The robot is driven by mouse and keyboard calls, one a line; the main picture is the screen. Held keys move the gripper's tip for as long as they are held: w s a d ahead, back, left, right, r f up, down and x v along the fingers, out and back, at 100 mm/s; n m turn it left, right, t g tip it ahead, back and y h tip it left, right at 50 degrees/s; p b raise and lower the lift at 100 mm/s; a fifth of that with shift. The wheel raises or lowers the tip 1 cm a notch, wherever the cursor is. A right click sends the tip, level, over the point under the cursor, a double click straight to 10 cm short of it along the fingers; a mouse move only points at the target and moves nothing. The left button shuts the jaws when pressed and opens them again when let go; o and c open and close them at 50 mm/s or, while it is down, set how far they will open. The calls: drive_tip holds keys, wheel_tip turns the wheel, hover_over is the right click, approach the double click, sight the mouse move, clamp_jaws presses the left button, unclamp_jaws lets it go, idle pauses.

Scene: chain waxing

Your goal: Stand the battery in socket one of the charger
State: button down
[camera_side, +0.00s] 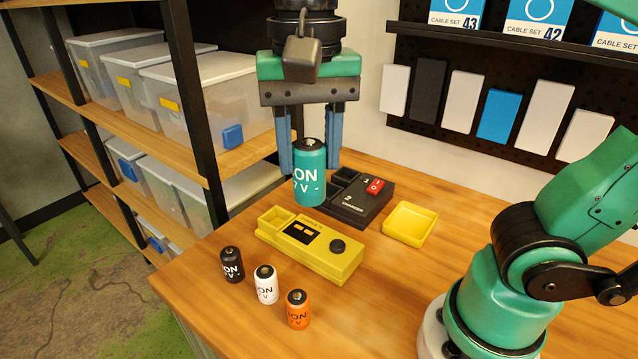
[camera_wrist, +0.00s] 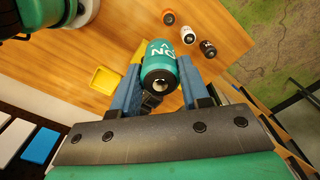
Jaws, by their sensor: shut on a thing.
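A teal battery (camera_side: 309,184) is upright between the fingers of my gripper (camera_side: 308,168), which is shut on it. It also shows in the wrist view (camera_wrist: 160,62), held between both fingertips. The black charger (camera_side: 356,208) sits on the table, just right of and behind the battery in the side view. An open socket shows at its back left, with a red piece marked with white on its right side. The battery covers the charger's left end, and its height above the table is hard to tell. In the wrist view the charger is mostly hidden behind battery and fingers.
A yellow device with an open compartment (camera_side: 322,255) lies in front of the charger. A yellow tray (camera_side: 409,224) is to the right. Black (camera_side: 231,265), white (camera_side: 266,284) and orange (camera_side: 298,309) batteries stand at the front left. Shelves with bins are left.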

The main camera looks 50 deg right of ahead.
drive_tip(key=w+d+r+m, duration=0.1)
drive_tip(key=w+d+m, duration=0.5)
drive_tip(key=d, duration=0.4)
drive_tip(key=w+d+r+m, duration=0.1)
drive_tip(key=w+d+m, duration=0.4)
drive_tip(key=w+d, duration=0.35)
drive_tip(key=d+f+m, duration=0.2)
drive_tip(key=d+m, duration=0.1)
drive_tip(key=d, duration=0.8)
drive_tip(key=shift+m, duration=0.3)
drive_tip(key=shift+s+d+f, duration=0.1)
drive_tip(key=shift+d+f, duration=0.05)
drive_tip(key=shift+f, duration=3.25)
drive_tip(key=shift+s+d+f, duration=0.15)
drive_tip(key=shift+d+f, duration=0.05)
drive_tip(key=shift+f, duration=3.15)
drive_tip(key=shift+s+d+f, duration=0.1)
drive_tip(key=shift+d+f, duration=0.05)
drive_tip(key=shift+f, duration=3.25)
drive_tip(key=shift+c, duration=2.1)
unclamp_jaws()
drive_tip(key=shift+f, duration=0.15)
